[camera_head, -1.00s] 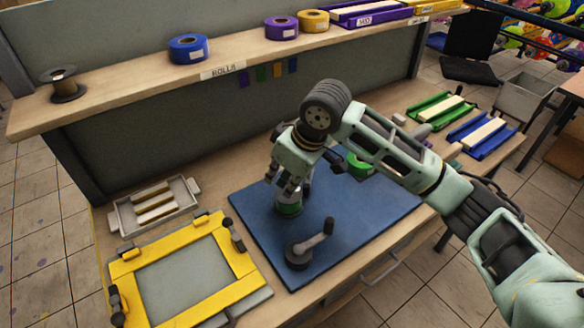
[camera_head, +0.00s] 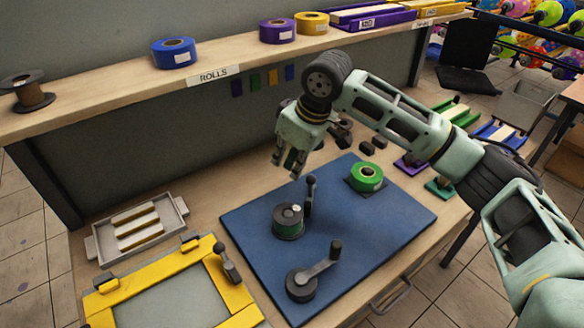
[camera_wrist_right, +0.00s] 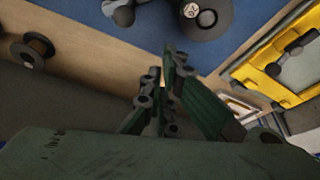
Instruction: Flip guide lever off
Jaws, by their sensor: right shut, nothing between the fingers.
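A dark guide lever (camera_head: 310,192) stands upright on the blue mat (camera_head: 385,235), beside a dark spindle drum (camera_head: 288,221) with a green rim and a pale top. My right gripper (camera_head: 292,170) is above and behind the drum and lever, shut and empty, fingers pointing down. It appears apart from both. In the right wrist view, the shut fingers (camera_wrist_right: 172,78) reach toward the mat. The drum (camera_wrist_right: 205,17) shows at the top there. A dark part left of it, cut by the frame edge, may be the lever. My left gripper is not in view.
A crank handle (camera_head: 314,270) sits on the front of the mat, and a green roll (camera_head: 366,177) at its back right. A yellow frame (camera_head: 225,270) lies at the left, with a grey tray (camera_head: 138,228) behind it. The shelf (camera_head: 120,88) runs along the back.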

